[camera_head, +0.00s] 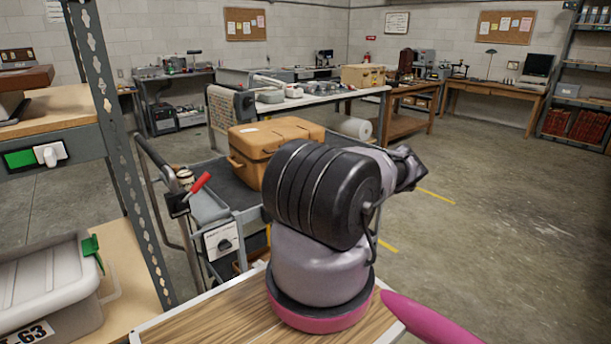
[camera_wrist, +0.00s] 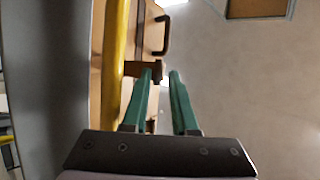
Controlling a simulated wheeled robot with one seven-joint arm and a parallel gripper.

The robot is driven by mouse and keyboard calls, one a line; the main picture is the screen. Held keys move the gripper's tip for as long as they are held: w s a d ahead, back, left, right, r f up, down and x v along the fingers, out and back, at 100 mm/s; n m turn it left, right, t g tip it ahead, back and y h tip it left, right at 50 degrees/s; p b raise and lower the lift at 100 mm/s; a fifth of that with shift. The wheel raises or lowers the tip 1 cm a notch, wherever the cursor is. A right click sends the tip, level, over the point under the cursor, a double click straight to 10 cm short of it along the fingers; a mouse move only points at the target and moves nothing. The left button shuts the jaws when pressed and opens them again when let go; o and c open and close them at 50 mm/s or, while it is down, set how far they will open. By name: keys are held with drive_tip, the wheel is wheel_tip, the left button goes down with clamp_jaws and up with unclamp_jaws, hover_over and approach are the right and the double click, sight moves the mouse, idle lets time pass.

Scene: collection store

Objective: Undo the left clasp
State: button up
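A tan-orange case (camera_head: 274,137) with a lid lies shut on the cart behind my arm. My arm hides part of its right side in the head view. In the wrist view the case side (camera_wrist: 146,22) stands upright along the left, with a dark handle (camera_wrist: 166,36) and a brown clasp (camera_wrist: 132,68) sticking out from it. I cannot tell from the picture which clasp it is. My gripper (camera_wrist: 161,74) has two green fingers, open with a narrow gap. The left fingertip overlaps the clasp in the picture; contact is unclear. The gripper is hidden in the head view.
The grey cart (camera_head: 233,188) carries the case and a red-handled tool (camera_head: 201,183). A shelf unit (camera_head: 110,105) with a lidded grey bin (camera_head: 45,275) stands close on the left. A long work table (camera_head: 330,97) is behind. Floor to the right is clear.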

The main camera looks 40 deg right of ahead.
drive_tip(key=v, duration=1)
drive_tip(key=shift+s+f, duration=0.25)
drive_tip(key=shift+s, duration=0.05)
drive_tip(key=shift+d, duration=0.1)
